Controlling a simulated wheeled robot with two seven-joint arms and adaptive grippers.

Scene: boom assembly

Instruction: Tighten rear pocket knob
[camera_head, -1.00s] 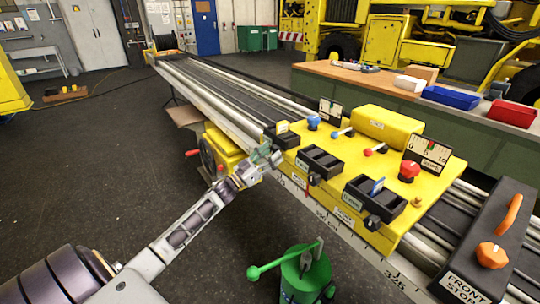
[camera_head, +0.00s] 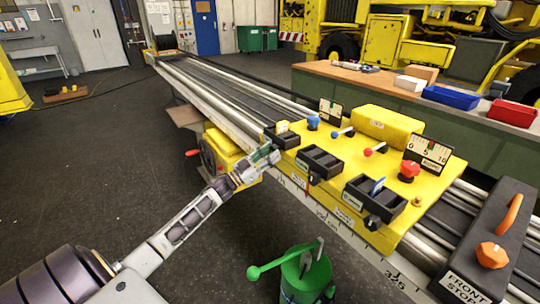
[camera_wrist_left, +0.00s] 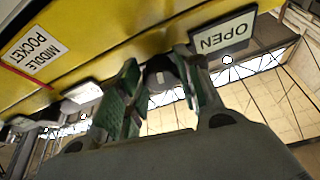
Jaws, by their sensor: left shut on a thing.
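The yellow carriage (camera_head: 433,203) carries several black pockets along its near edge. The rear pocket (camera_head: 287,139) is the farthest one, at the left end. My left gripper (camera_head: 268,157) is at the carriage's near edge, just below that pocket. In the left wrist view its green-padded fingers (camera_wrist_left: 159,95) are shut around a dark knob (camera_wrist_left: 161,70) under the yellow plate, which I take as the rear pocket knob. The fingers hide part of it, and the head view does not show it. My right gripper is not in view.
The middle pocket (camera_head: 322,163) and front pocket (camera_head: 376,196) sit further right along the edge. A green object with a lever (camera_head: 303,276) stands below the carriage. A yellow housing (camera_head: 222,147) with a red handle is close behind my left gripper.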

